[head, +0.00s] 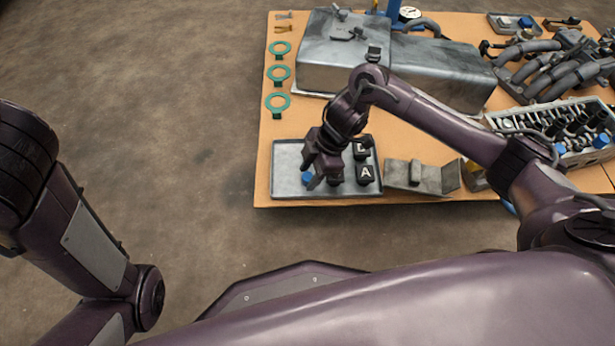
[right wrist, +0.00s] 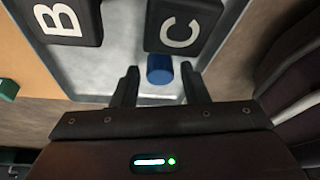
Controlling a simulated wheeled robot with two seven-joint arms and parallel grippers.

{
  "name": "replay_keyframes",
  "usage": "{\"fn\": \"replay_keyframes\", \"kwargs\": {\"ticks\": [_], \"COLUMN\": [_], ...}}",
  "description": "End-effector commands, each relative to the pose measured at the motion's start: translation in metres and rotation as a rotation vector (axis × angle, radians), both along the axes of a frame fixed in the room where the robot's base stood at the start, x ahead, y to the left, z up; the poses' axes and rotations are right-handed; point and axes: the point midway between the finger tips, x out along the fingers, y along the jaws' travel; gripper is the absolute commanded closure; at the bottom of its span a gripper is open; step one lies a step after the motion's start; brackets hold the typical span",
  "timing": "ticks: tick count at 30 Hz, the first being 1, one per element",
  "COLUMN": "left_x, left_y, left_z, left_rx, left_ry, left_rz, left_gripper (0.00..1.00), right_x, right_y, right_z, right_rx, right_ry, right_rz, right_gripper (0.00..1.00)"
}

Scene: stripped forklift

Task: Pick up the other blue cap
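A small blue cap (head: 307,179) lies on a grey metal tray (head: 287,158) at the table's near left corner. My right gripper (head: 321,180) reaches down over this tray. In the right wrist view, the blue cap (right wrist: 159,69) shows between the tips of my open right gripper (right wrist: 160,82), with a gap on each side. I cannot tell how far below the tips it lies. My left arm shows at the left of the head view, but its gripper is out of view.
Black lettered blocks (head: 366,172) stand on the tray close to my right gripper. A bent metal plate (head: 422,177) lies right of the tray. A crate (head: 570,160) holds metal parts and more blue pieces. Green rings (head: 278,103) and a large metal housing (head: 345,60) lie farther back.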

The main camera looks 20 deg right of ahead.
Motion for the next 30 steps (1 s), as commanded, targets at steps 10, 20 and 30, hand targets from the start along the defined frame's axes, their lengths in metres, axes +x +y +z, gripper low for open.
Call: {"fn": "replay_keyframes", "kwargs": {"ticks": [10,20,30], "left_x": [0.0,0.0,-0.001], "left_y": [0.0,0.0,0.0], "left_z": [0.0,0.008,0.055], "left_rx": [0.0,0.0,-0.001], "left_ry": [-0.001,-0.001,-0.003], "left_rz": [0.0,0.0,0.001], "left_gripper": [0.55,0.55,0.55], "right_x": [0.0,0.0,0.001], "right_y": [0.0,0.0,0.0], "right_z": [0.0,0.01,0.076], "right_rx": [0.0,0.0,0.0], "right_ry": [0.0,-0.001,-0.004], "right_rz": [0.0,0.0,0.001], "right_gripper": [0.96,0.97,0.97]}}
